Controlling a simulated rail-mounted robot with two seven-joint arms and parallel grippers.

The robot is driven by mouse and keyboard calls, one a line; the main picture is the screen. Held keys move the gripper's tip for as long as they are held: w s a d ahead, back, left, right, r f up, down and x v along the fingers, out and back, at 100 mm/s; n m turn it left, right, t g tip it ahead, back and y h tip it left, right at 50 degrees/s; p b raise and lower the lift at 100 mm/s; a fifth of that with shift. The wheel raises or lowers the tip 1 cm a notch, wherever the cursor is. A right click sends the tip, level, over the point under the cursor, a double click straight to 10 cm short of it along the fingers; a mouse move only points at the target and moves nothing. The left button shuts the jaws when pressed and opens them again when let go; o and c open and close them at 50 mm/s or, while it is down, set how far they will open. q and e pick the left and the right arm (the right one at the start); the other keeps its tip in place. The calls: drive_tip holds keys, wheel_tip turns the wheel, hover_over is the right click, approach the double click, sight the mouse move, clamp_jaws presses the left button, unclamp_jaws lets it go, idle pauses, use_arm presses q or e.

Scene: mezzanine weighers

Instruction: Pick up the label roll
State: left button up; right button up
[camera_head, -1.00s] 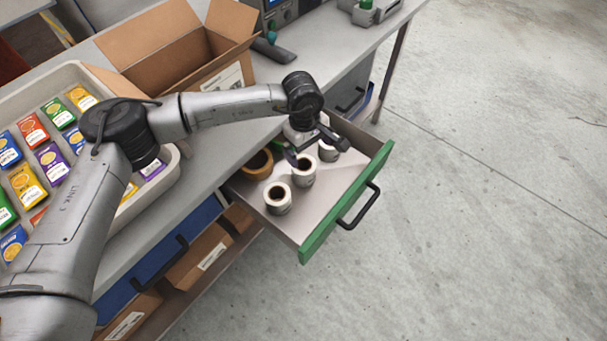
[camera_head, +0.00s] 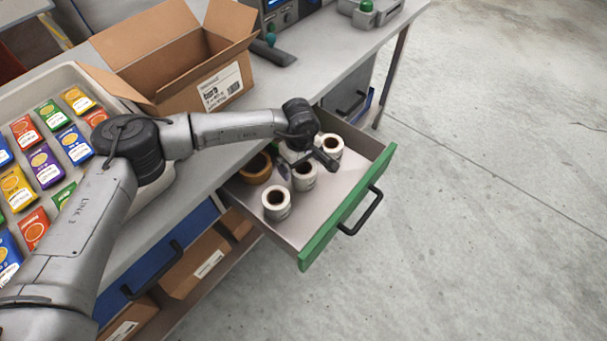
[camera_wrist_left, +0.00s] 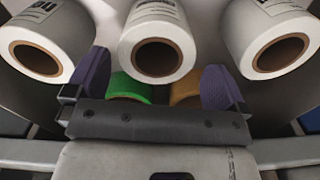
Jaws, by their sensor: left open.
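White label rolls stand in an open green-fronted drawer. One is nearest (camera_head: 276,203), a middle one (camera_head: 304,176) is partly under my left gripper (camera_head: 305,165), and another (camera_head: 330,147) is farther back. In the left wrist view three white rolls line the top: left (camera_wrist_left: 40,40), centre (camera_wrist_left: 156,42) and right (camera_wrist_left: 270,38). My left gripper also shows there (camera_wrist_left: 157,80), open, with its two purple-grey fingers apart and the centre roll just beyond the gap. I cannot tell whether the fingers touch a roll.
The drawer (camera_head: 325,218) has a black handle. A brown tape roll (camera_head: 257,167) stands inside it; a green round thing (camera_wrist_left: 130,88) shows low in the wrist view. A tray of colourful packets (camera_head: 75,66) and an open carton (camera_head: 180,60) stand on the bench.

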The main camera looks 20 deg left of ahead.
sight(302, 172)
use_arm(q)
drive_tip(key=f, duration=0.1)
drive_tip(key=f+b, duration=0.1)
drive_tip(key=f, duration=0.2)
drive_tip(key=shift+w+d+f+b, duration=0.15)
drive_tip(key=shift+d+f+b, duration=0.1)
drive_tip(key=shift+f+b, duration=0.15)
drive_tip(key=shift+c, duration=1.3)
drive_tip(key=shift+r, duration=0.1)
drive_tip(key=c, duration=0.7)
